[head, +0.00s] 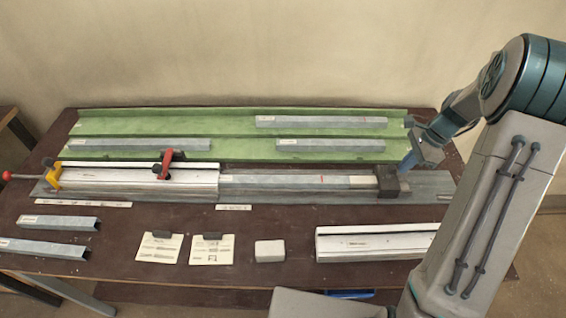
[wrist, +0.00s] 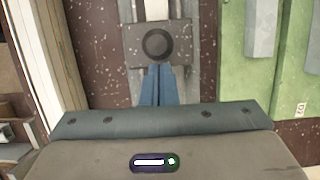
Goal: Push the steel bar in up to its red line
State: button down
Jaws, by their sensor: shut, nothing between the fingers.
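The grey steel bar (head: 290,181) lies along the bench, its left end meeting the white channel of the clamp fixture (head: 110,178). Its red line (head: 321,179) shows to the right of the channel's end, clear of it. A dark block (head: 388,183) stands at the bar's right end. In the wrist view the block (wrist: 133,45) carries a round dark disc (wrist: 157,44). My gripper (head: 404,166) is shut and empty at the block's right side. Its blue fingertips (wrist: 158,67) are just below the disc; I cannot tell whether they touch.
A red-handled clamp (head: 168,158) sits on the channel, and a yellow piece with a red knob (head: 50,176) at its left end. A green tray (head: 230,124) with several bars lies behind. Cards (head: 212,248), a small block (head: 269,251) and a white profile (head: 375,243) lie in front.

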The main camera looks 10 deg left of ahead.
send_over(358, 179)
jog(key=shift+s, duration=0.1)
jog(key=shift+s+a+p, duration=0.3)
jog(key=shift+s+a, duration=0.25)
jog(key=shift+a, duration=2.15)
jog(key=shift+s+a+p, duration=0.3)
jog(key=shift+s+a, duration=0.2)
jog(key=shift+a, duration=2.25)
jog(key=shift+s+a+p, duration=0.3)
jog(key=shift+s+a, duration=0.25)
jog(key=shift+a, duration=2.15)
jog(key=shift+s+a, duration=0.1)
jog(key=shift+a, duration=0.35)
jog(key=shift+d, duration=0.8)
notch_tip(358, 179, up, 7)
jog(key=p, duration=0.6)
